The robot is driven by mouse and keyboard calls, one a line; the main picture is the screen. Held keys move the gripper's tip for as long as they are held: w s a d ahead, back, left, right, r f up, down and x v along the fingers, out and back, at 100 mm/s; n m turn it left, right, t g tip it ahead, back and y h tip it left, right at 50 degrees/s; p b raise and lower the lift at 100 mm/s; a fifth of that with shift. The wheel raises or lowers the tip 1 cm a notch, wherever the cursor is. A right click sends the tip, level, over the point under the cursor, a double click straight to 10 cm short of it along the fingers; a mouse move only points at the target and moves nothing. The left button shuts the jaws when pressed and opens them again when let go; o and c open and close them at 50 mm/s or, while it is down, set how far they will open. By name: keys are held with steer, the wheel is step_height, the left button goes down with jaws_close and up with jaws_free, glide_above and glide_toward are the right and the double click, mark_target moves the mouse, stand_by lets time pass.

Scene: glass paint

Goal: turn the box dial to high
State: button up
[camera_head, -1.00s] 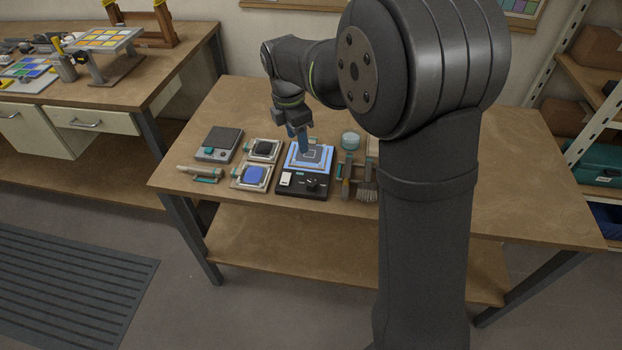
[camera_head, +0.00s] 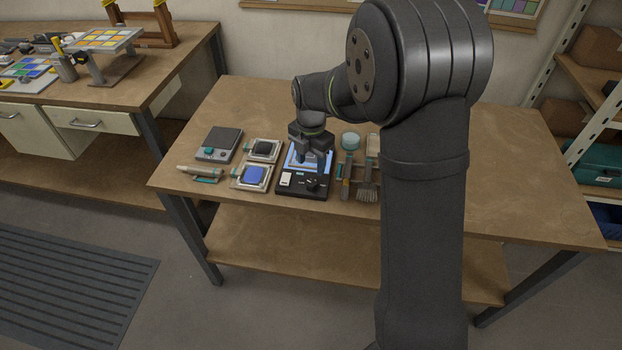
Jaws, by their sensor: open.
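The black box (camera_head: 294,190) with a glowing pale-blue top stands on the wooden table near its front edge. Its dark round dial (camera_head: 312,184) is on the right of the front panel, with a white switch (camera_head: 286,180) to its left. The dial's pointer is too small to read. My gripper (camera_head: 312,172) is open and points down above the box, its fingers close behind the dial. I cannot tell whether they touch the box. The gripper hides much of the glowing top.
Left of the box are a tray with a blue pad (camera_head: 254,176), a tray with a dark pad (camera_head: 262,149) and a grey scale (camera_head: 219,143). Brushes (camera_head: 367,185) and a round-headed tool (camera_head: 350,142) lie close on the right. The table's right side is clear.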

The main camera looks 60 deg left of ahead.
mark_target(311, 182)
step_height(311, 182, down, 8)
steer(key=shift+r, duration=0.2)
steer(key=c, duration=1)
